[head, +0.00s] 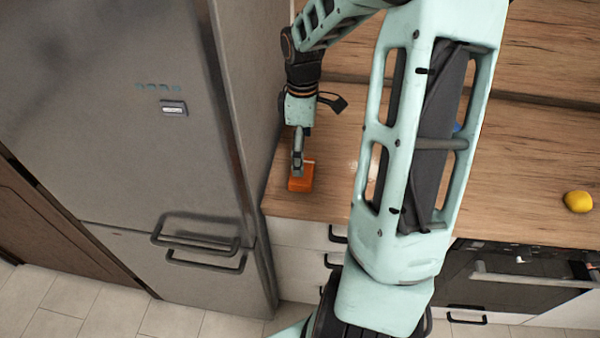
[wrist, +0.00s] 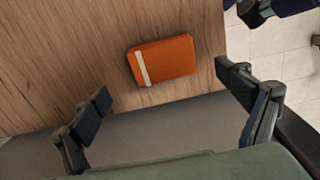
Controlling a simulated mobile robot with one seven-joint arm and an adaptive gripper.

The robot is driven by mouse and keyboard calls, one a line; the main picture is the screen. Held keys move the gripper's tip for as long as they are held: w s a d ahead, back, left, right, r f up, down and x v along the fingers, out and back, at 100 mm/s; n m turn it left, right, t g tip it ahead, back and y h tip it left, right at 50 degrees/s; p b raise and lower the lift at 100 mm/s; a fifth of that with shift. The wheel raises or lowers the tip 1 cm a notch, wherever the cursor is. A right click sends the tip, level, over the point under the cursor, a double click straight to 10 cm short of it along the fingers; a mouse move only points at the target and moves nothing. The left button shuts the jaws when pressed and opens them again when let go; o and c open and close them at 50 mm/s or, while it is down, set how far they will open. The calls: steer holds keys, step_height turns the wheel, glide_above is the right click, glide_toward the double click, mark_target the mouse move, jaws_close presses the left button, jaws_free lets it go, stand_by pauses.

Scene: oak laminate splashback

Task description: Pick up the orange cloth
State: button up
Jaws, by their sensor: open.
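The orange cloth (head: 301,183) lies on the wooden counter near its front left corner, close to the fridge. In the wrist view it is a folded orange block (wrist: 163,61) with a pale stripe near its left end. My gripper (head: 298,172) appears just above or behind the cloth in the head view and overlaps part of it. In the wrist view my gripper (wrist: 166,88) has its two fingers wide apart, with nothing between the pads. The cloth lies beyond the fingertips, between their lines. I cannot tell the exact height above it.
The steel fridge (head: 130,110) stands right beside the counter's left end. A yellow lemon-like fruit (head: 578,201) lies on the counter (head: 520,190) at the far right. Drawers and an oven (head: 520,270) are below.

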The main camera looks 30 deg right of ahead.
steer(key=f, duration=0.6)
steer(key=shift+s+f, duration=0.3)
steer(key=shift+f, duration=0.05)
steer(key=c, duration=1.2)
steer(key=shift+r, duration=0.15)
steer(key=shift+c, duration=0.2)
steer(key=shift+r+p, duration=0.55)
steer(key=shift+p, duration=0.2)
steer(key=r+p, duration=0.3)
steer(key=shift+s+r, duration=0.3)
steer(key=shift+s, duration=0.05)
steer(key=s+r+p, duration=0.1)
steer(key=r, duration=0.1)
steer(key=s+a+r+p, duration=0.1)
steer(key=s+r+p, duration=0.1)
steer(key=shift+s+a+r+p, duration=0.1)
steer(key=shift+s+a+p, duration=0.1)
steer(key=shift+s+p, duration=0.1)
steer(key=s+a+r, duration=0.3)
steer(key=s+r, duration=0.1)
steer(key=s, duration=0.4)
steer(key=shift+s+a, duration=0.25)
steer(key=shift+s, duration=0.15)
